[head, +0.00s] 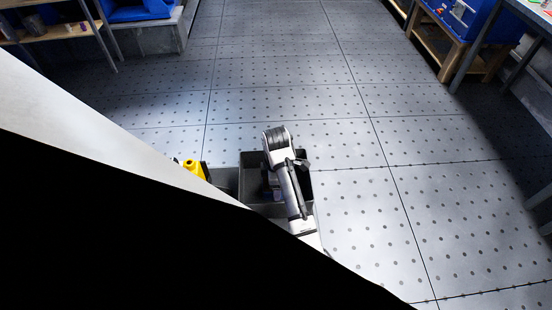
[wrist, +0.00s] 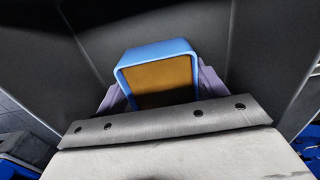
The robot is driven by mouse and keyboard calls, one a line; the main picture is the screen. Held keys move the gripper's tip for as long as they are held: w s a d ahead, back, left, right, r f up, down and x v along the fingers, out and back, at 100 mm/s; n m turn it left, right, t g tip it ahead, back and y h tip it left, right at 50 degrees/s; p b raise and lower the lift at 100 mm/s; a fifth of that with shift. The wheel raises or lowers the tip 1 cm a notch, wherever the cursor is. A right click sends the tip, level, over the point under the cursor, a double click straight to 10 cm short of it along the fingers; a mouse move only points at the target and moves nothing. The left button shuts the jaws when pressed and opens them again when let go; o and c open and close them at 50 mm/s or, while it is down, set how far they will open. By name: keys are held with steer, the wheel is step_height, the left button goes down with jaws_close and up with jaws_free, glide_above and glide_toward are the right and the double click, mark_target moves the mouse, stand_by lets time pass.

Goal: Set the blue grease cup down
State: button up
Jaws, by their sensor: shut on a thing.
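The blue grease cup (wrist: 160,52) is a squarish blue-rimmed cup with a flat orange-brown inside. In the wrist view it sits between the purple-grey fingers of my gripper (wrist: 161,88), which is shut on it. Dark grey walls surround it in that view. In the head view my arm reaches down over a dark grey bin (head: 252,170). The gripper is mostly hidden there behind the arm, and I cannot make out the cup clearly. I cannot tell whether the cup's underside touches anything.
A yellow object (head: 195,168) stands left of the bin. A bench with a blue bin (head: 140,10) is at the far left. A wooden stand with a blue box (head: 462,22) is at the upper right. The dotted grey floor (head: 290,100) between them is clear.

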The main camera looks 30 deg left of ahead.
steer(key=shift+f, duration=0.25)
steer(key=o, duration=1)
steer(key=shift+c, duration=0.2)
steer(key=shift+r, duration=0.5)
step_height(320, 180, up, 11)
steer(key=p, duration=0.7)
steer(key=shift+r, duration=0.15)
